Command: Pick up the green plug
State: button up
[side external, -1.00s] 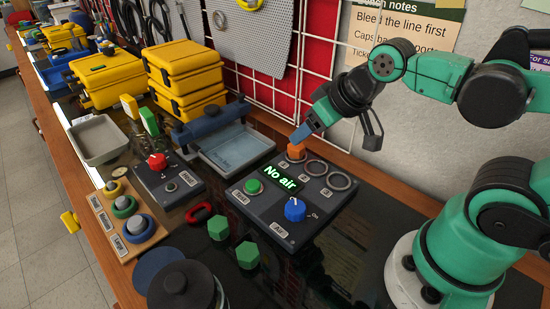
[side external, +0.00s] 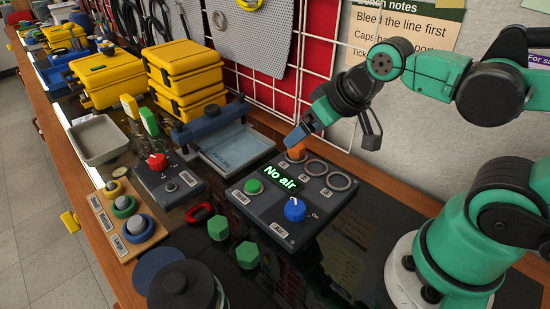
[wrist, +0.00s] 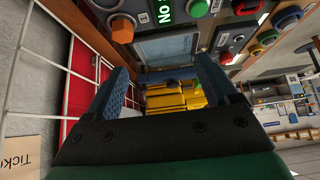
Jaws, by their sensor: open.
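Two green hexagonal plugs stand on the dark bench in front of the port panel in the side external view. One green plug (side external: 218,228) is nearer the red clip, and the other (side external: 247,255) is nearer the panel's front corner. I cannot tell which one is meant. My gripper (side external: 332,143) is open and empty above the back of the panel, well away from both plugs. Its blue finger is close to an orange plug (side external: 297,154) at a port; contact cannot be told. The wrist view shows the spread fingers (wrist: 162,72) with nothing between them.
The port panel (side external: 268,222) carries a "No air" display, a green button and a blue knob (side external: 295,209). A red clip (side external: 200,213), a sized ring board (side external: 131,248) and a dark round container (side external: 182,288) stand nearby. A wire grid (side external: 315,75) rises behind.

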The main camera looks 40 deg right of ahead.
jog(key=w+a+f+g+y, duration=0.15)
jog(key=w+a+g, duration=0.25)
jog(key=a, duration=0.4)
jog(key=g+h, duration=0.1)
jog(key=g, duration=0.2)
send_over(218, 223)
notch_tip(218, 223, down, 6)
jog(key=shift+d, duration=0.1)
jog(key=shift+a+f+h, duration=0.2)
jog(key=shift+f+h, duration=0.05)
jog(key=shift+f, duration=2.75)
grip_shut()
